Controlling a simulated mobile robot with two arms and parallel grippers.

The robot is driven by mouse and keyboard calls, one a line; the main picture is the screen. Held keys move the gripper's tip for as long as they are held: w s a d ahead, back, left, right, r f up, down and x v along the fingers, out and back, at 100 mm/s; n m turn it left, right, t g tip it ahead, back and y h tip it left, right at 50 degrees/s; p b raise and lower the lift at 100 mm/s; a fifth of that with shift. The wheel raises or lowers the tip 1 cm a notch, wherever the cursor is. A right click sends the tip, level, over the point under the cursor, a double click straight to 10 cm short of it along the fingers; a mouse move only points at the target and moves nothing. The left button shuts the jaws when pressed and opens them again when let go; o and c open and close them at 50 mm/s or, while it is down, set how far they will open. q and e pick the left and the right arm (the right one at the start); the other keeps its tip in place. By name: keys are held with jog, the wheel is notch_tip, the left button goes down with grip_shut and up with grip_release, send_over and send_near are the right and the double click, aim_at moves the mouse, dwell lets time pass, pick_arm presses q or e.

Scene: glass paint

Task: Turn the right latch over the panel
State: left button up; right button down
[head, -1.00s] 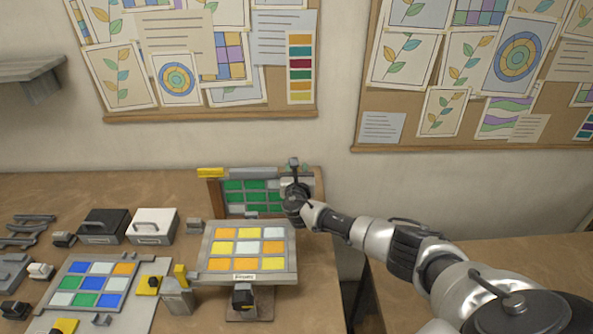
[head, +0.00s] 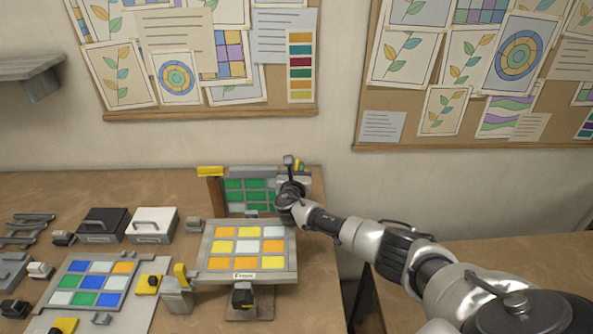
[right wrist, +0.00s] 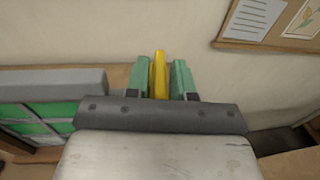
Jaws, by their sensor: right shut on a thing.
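The green-and-grey panel (head: 234,196) stands upright in a wooden frame (head: 214,193) at the back of the table. The left latch (head: 210,171) is a yellow bar lying flat across the frame's top left corner. My right gripper (head: 297,175) is at the frame's top right corner and covers that side of the panel. It is shut on the yellow right latch (head: 299,165), which mostly hides behind it in the head view. In the right wrist view the latch (right wrist: 159,75) stands between the two green fingertips (right wrist: 160,80), pointing away from the wrist, beside the panel's grey top bar (right wrist: 50,83).
A tilted stand with a yellow, orange and white panel (head: 248,247) is just in front. A black box (head: 103,226), a white box (head: 153,226) and a blue-green panel (head: 85,284) fill the left. The wall is close behind.

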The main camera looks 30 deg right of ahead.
jog(key=shift+w+a+f+m+g+h+b, duration=0.1)
jog(key=shift+m+g+h+b, duration=0.15)
jog(key=shift+m+g+h, duration=0.2)
jog(key=shift+a+f+m+g+h+b, duration=0.1)
jog(key=shift+m+g+h+b, duration=0.2)
jog(key=shift+m+h, duration=0.2)
jog(key=m+g+h+b, duration=0.1)
jog(key=g+b, duration=0.1)
jog(key=m+g+h+b, duration=0.1)
jog(key=m+g+b, duration=0.1)
jog(key=m+g+h+b, duration=0.2)
jog(key=g+b, duration=0.1)
jog(key=shift+w+a, duration=0.15)
jog(key=shift+w, duration=0.15)
jog(key=shift+r+m+g+h+b, duration=0.15)
jog(key=shift+m+g+h+b, duration=0.25)
jog(key=shift+g+b, duration=0.5)
jog(key=c, duration=1.2)
grip_release()
jog(key=shift+o, duration=0.2)
jog(key=b+v, duration=0.1)
jog(key=v, duration=0.9)
jog(key=shift+a, duration=0.35)
